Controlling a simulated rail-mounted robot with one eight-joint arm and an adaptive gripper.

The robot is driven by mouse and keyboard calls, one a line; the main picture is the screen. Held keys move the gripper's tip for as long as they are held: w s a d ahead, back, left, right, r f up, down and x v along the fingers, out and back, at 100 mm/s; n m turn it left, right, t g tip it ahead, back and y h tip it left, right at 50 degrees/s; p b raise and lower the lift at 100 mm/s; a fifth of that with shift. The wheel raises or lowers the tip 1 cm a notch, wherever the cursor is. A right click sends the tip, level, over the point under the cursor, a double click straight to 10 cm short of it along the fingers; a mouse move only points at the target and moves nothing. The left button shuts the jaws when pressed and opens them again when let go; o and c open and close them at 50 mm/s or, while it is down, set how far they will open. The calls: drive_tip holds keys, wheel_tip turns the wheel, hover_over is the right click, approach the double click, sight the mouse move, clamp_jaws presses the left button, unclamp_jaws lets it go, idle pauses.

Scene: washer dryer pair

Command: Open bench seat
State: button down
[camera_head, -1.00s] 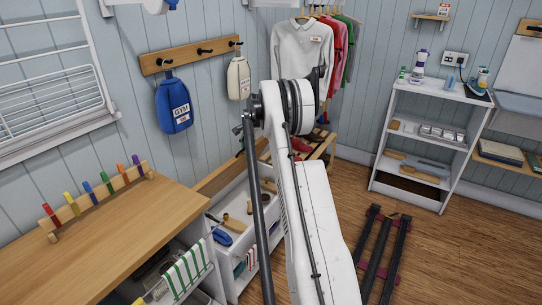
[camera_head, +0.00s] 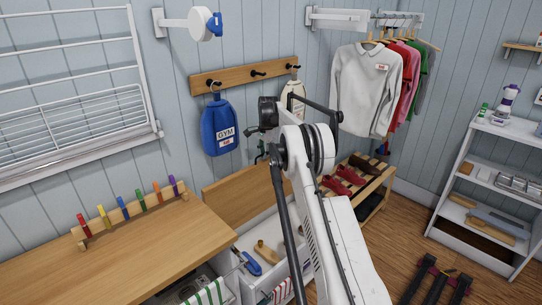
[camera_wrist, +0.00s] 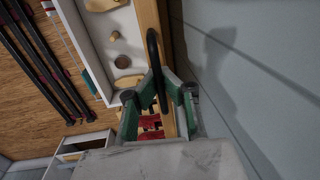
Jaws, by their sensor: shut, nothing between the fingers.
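The bench seat is a white box (camera_head: 293,262) with a wooden lid (camera_head: 240,198). The lid stands raised near the wall, and the box interior shows loose items such as a blue-handled brush (camera_head: 249,262). My gripper (camera_head: 262,154) is small and partly hidden behind my arm, above the raised lid. In the wrist view my gripper (camera_wrist: 157,78) is shut and empty, close to the lid's wooden edge (camera_wrist: 165,20). A black curved piece overlaps that edge; contact cannot be told. The open box (camera_wrist: 88,60) lies left of the lid there.
A wooden counter (camera_head: 130,250) with coloured pegs is at left. A blue gym bag (camera_head: 220,130) hangs on the wall rack. A shoe rack (camera_head: 368,200) stands beyond the bench, below hanging shirts (camera_head: 365,90). A white shelf (camera_head: 455,190) is at right, with floor between.

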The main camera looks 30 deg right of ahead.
idle(0.3)
drive_tip(key=c, duration=1.8)
unclamp_jaws()
drive_tip(key=shift+c, duration=0.2)
drive_tip(key=shift+r, duration=0.1)
wheel_tip(320, 180, up, 7)
drive_tip(key=shift+s+r, duration=0.2)
drive_tip(key=shift+s, duration=0.25)
drive_tip(key=shift+d, duration=0.1)
